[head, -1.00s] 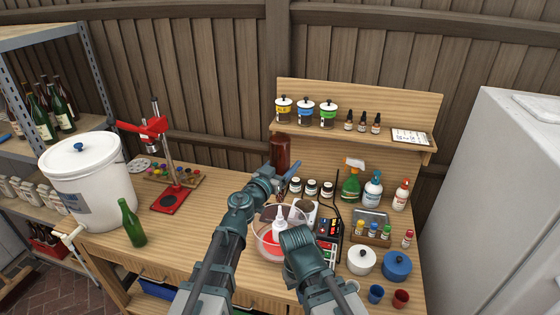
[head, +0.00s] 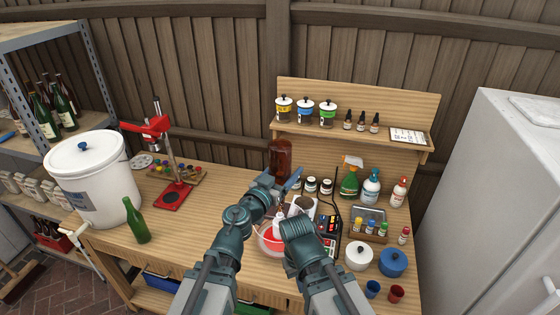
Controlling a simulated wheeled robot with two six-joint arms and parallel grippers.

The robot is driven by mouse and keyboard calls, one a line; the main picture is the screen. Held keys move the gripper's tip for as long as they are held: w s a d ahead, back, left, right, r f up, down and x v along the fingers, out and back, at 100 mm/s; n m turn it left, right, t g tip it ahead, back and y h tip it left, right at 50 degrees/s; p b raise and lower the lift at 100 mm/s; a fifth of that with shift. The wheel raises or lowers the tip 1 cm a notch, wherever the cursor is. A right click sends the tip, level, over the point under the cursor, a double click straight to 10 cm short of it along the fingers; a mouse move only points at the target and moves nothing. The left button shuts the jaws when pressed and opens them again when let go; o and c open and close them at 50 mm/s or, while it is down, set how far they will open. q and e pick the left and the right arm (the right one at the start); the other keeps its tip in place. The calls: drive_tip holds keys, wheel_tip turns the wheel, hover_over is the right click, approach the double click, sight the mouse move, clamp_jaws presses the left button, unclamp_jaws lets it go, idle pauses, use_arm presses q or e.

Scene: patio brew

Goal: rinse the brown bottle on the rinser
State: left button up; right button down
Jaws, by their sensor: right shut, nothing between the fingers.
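The brown bottle (head: 281,156) is upside down over the bowl-like rinser (head: 262,243), its body up and its narrow neck low, at the white spout (head: 279,224). Whether the neck touches the spout is hard to tell. My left gripper (head: 285,184) is around the lower part of the bottle and appears shut on it; my wrist partly hides the grip. My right gripper (head: 289,267) is shut and empty, low beside the rinser and partly hidden by my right arm.
A green bottle (head: 136,220) stands at the left, near a white bucket (head: 104,190) and a red capper (head: 172,195). A scale (head: 327,225), white pot (head: 359,256) and blue pot (head: 393,263) are at the right. The bench between green bottle and rinser is mostly clear.

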use_arm(q)
drive_tip(key=w+r+m+p, duration=0.5)
drive_tip(key=w+r+p, duration=0.5)
drive_tip(key=r+p, duration=0.1)
drive_tip(key=shift+r+m+p, duration=0.4)
drive_tip(key=m, duration=3)
drive_tip(key=shift+f, duration=0.1)
